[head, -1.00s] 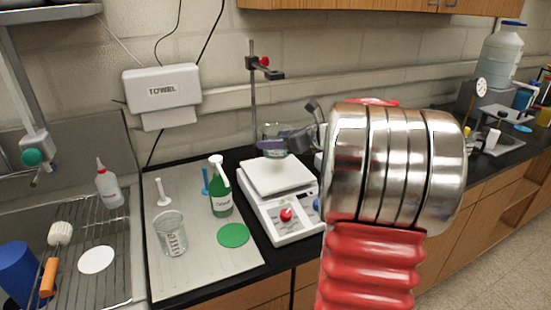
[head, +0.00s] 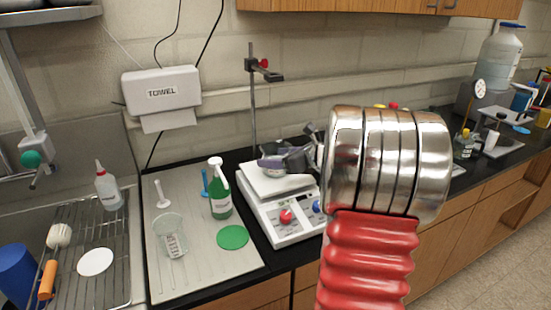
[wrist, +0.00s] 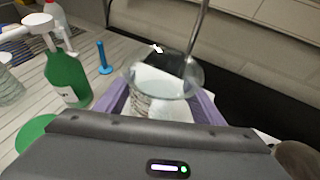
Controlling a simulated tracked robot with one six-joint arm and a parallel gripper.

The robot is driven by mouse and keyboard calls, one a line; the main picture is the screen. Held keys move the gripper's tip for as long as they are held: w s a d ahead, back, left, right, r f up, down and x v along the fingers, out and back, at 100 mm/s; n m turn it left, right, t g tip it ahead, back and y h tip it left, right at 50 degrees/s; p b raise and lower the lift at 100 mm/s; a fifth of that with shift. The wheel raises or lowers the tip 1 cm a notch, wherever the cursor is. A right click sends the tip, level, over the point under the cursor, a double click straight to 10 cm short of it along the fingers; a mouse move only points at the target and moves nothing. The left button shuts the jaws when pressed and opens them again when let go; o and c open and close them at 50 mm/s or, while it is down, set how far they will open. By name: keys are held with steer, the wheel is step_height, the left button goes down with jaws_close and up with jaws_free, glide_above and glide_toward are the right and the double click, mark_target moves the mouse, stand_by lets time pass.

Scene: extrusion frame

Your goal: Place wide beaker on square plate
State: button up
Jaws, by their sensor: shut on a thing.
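My gripper (head: 284,158) is shut on the clear glass wide beaker (wrist: 165,78). Its purple fingers (wrist: 160,102) press the beaker from both sides in the wrist view. In the head view, the beaker is partly hidden by the fingers and seems upright, low over the white square plate (head: 262,187) on top of the white instrument. I cannot tell whether its base touches the plate. My arm covers the area right of the plate.
A green bottle (head: 220,200), a second glass beaker (head: 171,236) and a green disc (head: 232,237) stand left of the instrument (head: 290,232). A metal stand (head: 253,110) rises behind it. A blue-based stick (wrist: 103,58) is near the bottle.

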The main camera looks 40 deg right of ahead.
steer(key=o, duration=1.1)
steer(key=shift+o, duration=0.2)
steer(key=shift+s+r, duration=0.1)
steer(key=v, duration=1.1)
steer(key=shift+s+r, duration=0.2)
steer(key=shift+s, duration=0.15)
